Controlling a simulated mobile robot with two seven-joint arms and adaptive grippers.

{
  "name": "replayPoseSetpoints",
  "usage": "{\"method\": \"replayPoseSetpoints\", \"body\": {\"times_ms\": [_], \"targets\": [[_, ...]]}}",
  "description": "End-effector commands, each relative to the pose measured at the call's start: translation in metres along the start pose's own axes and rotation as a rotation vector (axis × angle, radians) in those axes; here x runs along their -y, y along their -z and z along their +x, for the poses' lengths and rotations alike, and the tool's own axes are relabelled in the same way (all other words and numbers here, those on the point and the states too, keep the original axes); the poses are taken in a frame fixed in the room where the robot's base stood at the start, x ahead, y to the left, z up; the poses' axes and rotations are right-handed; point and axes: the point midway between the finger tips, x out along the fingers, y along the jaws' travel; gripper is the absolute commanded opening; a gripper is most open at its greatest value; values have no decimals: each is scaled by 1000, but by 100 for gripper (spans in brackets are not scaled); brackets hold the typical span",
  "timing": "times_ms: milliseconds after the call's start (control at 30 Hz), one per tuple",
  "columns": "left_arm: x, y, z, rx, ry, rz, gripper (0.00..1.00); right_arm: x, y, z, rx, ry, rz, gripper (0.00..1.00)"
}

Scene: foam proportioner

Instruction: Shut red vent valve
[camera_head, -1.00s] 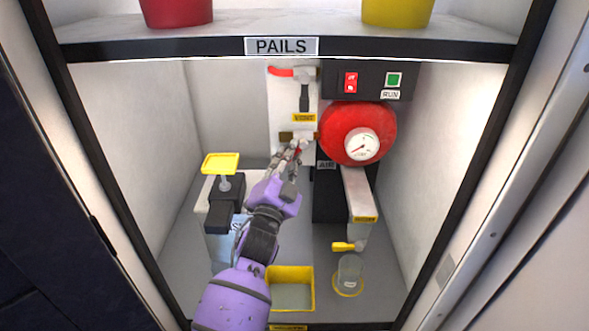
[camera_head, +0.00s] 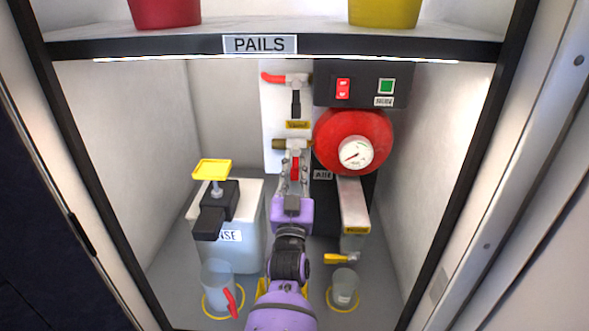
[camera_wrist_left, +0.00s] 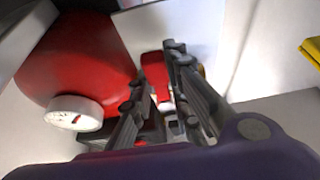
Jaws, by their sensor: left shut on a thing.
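Two red-handled valves sit on the white back panel. The upper one has a red lever (camera_head: 274,78) lying to the left. The lower valve has a brass end (camera_head: 284,143) and a red handle (camera_head: 295,168) hanging straight down. My left gripper (camera_head: 294,178) comes up from below, shut on this lower handle, one finger on each side. In the left wrist view the red handle (camera_wrist_left: 153,72) shows between the fingers, partly hidden. My right gripper is not in view.
The red tank (camera_head: 340,130) with a gauge (camera_head: 356,153) is close on the right. A white container (camera_head: 250,205) with a yellow-topped pump (camera_head: 212,169) stands left. Clear cups (camera_head: 218,285) (camera_head: 345,285) stand on the floor. A shelf edge (camera_head: 380,48) runs above.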

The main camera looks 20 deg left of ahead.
Motion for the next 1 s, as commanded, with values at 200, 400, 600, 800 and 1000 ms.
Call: {"method": "replayPoseSetpoints", "body": {"times_ms": [200,400,600,800,1000], "targets": [[-4,-4,-2,10,8,-30,0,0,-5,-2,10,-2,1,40],[-3,-3,-1,9,9,-33,0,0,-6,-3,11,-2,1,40],[-3,-3,-1,9,9,-32,19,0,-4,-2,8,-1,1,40],[-2,-2,0,5,10,-32,36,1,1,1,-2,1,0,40],[-1,-1,0,2,11,-31,36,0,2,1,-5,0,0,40]]}}
